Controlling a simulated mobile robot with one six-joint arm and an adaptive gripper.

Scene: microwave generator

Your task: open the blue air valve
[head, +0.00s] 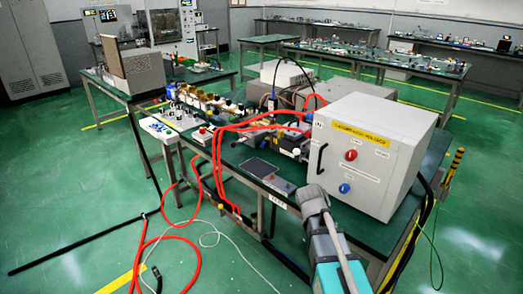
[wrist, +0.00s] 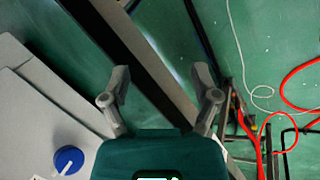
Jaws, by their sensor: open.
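A round blue knob (head: 345,188), which looks like the blue air valve, sits on the front face of a light grey box (head: 376,140) at the table's right end. A red knob (head: 351,155) is above it. In the wrist view the blue knob (wrist: 68,158) shows at the lower left, with a white pointer mark on it. My gripper (wrist: 160,85) is open and empty, its two grey fingers apart. The knob lies left of my gripper and is not between the fingers. In the head view my arm is in front of the box, below the knob; the fingers are not clear there.
The green table (head: 250,180) carries red hoses (head: 217,160) and other instruments. A black handle (head: 321,158) stands out from the box's left front. Red hose and a white cable (head: 225,240) lie on the floor left of the table.

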